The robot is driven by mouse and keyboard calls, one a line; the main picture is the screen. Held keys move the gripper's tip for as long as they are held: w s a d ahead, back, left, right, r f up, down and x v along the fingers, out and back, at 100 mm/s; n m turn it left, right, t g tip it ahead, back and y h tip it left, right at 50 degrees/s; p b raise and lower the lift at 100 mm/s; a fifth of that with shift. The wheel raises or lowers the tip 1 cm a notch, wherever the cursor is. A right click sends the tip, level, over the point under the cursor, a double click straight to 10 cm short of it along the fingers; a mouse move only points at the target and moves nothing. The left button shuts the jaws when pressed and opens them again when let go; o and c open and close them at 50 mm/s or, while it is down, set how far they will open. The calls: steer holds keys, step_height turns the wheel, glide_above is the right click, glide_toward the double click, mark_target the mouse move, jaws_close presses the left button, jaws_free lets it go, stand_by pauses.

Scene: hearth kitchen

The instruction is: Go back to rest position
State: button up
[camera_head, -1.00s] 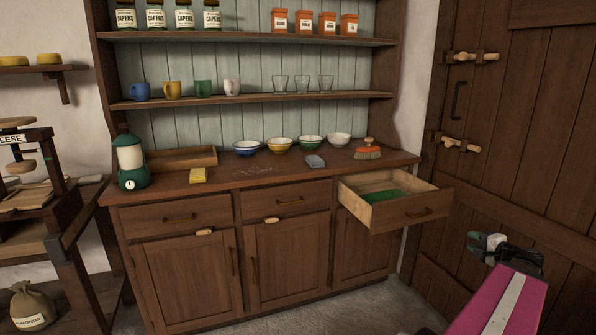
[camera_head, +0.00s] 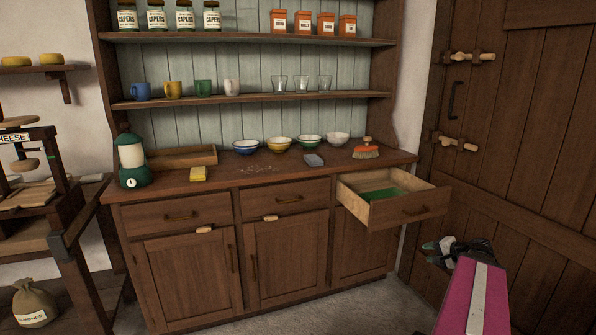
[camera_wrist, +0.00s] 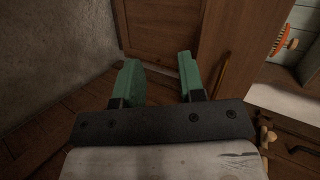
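My gripper (camera_wrist: 160,80) shows in the wrist view with its two green fingers apart and nothing between them. In the head view my gripper (camera_head: 432,254) is at the lower right, at the end of my magenta arm. It is in front of the wooden door, right of the dresser and below the open drawer. The wrist view shows wooden boards and a grey wall beyond the fingers.
The dresser's right drawer (camera_head: 408,210) stands open, with something green inside. A wooden door (camera_head: 515,130) stands at the right. Some grey floor is clear.

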steer(key=s+a+f+n+g+h, duration=0.1)
steer(key=a+f+n+g+h, duration=0.1)
steer(key=a, duration=0.7)
steer(key=s+a+f+n+g+h, duration=0.2)
steer(key=a+f+n+g, duration=0.2)
steer(key=a, duration=0.5)
steer(key=s+a+f+n+g+h, duration=0.2)
steer(key=a+f, duration=0.4)
steer(key=a, duration=0.3)
steer(key=shift+a+f+n+g+h, duration=0.2)
steer(key=shift+a+n+g+h, duration=0.15)
steer(key=shift+n+g, duration=0.7)
